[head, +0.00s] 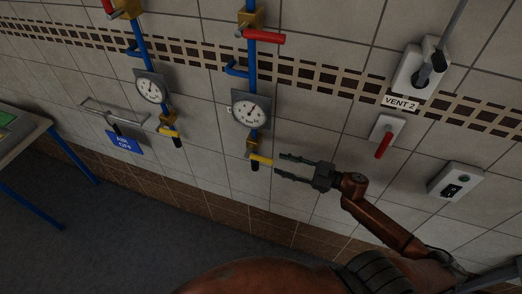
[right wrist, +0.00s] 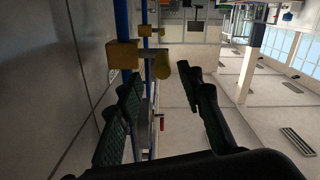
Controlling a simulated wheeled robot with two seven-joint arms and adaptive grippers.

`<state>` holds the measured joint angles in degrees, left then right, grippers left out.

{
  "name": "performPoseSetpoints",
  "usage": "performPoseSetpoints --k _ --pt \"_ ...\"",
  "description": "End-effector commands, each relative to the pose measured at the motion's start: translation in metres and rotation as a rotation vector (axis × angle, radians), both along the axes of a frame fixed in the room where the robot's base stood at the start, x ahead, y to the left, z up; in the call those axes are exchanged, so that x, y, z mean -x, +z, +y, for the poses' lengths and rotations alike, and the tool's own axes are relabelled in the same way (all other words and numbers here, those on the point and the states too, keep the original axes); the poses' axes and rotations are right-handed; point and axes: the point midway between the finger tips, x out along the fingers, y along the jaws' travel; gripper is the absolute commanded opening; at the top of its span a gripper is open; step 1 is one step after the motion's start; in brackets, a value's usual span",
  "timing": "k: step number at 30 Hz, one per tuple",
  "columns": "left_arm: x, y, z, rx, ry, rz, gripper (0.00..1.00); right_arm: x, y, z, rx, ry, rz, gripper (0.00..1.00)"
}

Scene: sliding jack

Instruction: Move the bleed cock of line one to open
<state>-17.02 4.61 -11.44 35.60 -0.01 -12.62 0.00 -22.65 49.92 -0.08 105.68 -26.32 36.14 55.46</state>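I cannot read which is line one. The right pipe's cock (head: 253,152) has its yellow handle (head: 261,160) pointing right. My right gripper (head: 279,164) is open and empty, its fingertips just right of that handle. In the right wrist view, the yellow handle (right wrist: 162,63) lies ahead between the spread fingers (right wrist: 160,84), with no clear contact. The left pipe's cock (head: 167,132) also has a yellow handle. My left gripper is not in view.
Red-handled valves sit higher on the pipes, one at the right pipe (head: 264,37). A VENT 2 label (head: 400,103), a red lever (head: 384,144) and a switch box (head: 456,182) are to the right.

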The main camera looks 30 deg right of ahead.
Motion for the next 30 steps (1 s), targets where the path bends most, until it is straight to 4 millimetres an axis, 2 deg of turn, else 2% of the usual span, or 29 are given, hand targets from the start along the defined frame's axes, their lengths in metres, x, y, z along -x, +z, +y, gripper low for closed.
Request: performPoseSetpoints --k 3,15,27,30 --pt "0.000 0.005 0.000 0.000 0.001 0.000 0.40 -0.007 0.006 0.012 -0.002 0.017 -0.004 0.34" --pt "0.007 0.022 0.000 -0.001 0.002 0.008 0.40 -0.051 0.005 0.048 -0.001 0.010 -0.003 0.34" --pt "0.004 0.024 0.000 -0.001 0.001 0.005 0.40 -0.057 0.003 0.053 0.001 0.009 -0.002 0.34" --pt "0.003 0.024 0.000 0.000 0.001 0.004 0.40 -0.057 0.003 0.052 0.000 0.009 -0.003 0.28"
